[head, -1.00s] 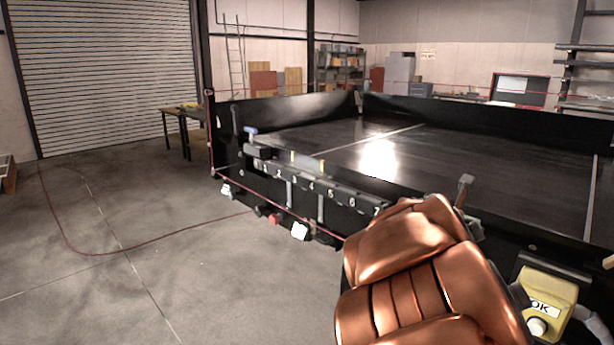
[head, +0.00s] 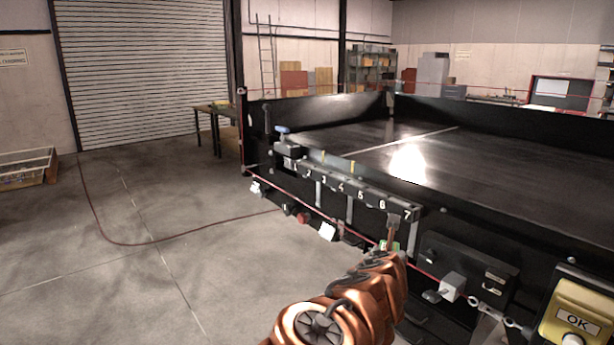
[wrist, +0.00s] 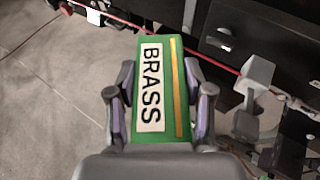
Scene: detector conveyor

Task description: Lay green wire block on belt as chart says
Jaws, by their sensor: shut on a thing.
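My gripper (wrist: 158,105) is shut on the green block (wrist: 155,45), with one finger on each long side. The block bears a white label reading BRASS and a yellow strip along its length. In the head view a small bit of green (head: 396,246) shows at the end of my copper arm, beside the front edge of the belt table below number 7. The black belt (head: 500,185) lies beyond that edge and is apart from the block. I cannot make out a chart in these views.
A rail with numbers up to 7 (head: 345,187) runs along the belt's near edge. A blue-topped knob (head: 282,130) is at its far end. A yellow OK button box (head: 577,315) is at the lower right. A red cord (head: 150,243) lies on the open floor at left.

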